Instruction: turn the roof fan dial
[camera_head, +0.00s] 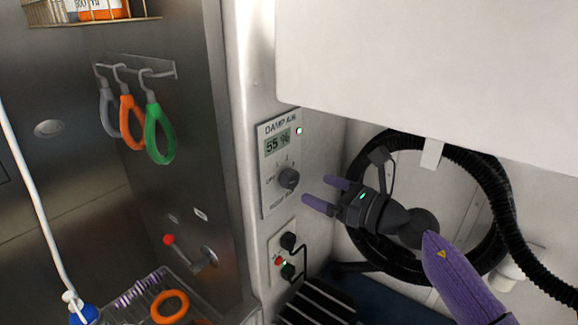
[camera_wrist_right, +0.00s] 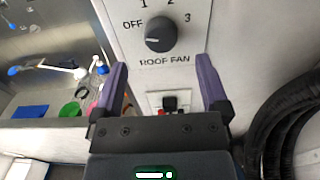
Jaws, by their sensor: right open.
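The roof fan dial (camera_head: 288,178) is a dark round knob on a pale wall panel, below a "DAMP AIR" display reading 55 %. In the right wrist view the dial (camera_wrist_right: 159,38) sits above the words "ROOF FAN", with OFF at its left, 1 and 2 above and 3 at its right. Its light pointer mark is toward OFF. My right gripper (camera_head: 322,192) is open and empty, to the right of the dial and apart from it. In the wrist view its two purple fingers (camera_wrist_right: 162,82) are spread below the dial. My left gripper is not in view.
Below the panel is a second panel (camera_head: 281,258) with dark plugs and a red button. A black coiled hose (camera_head: 497,190) hangs behind my right arm. A white cabinet (camera_head: 420,70) overhangs above. Grooming loops (camera_head: 158,135) hang at the left.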

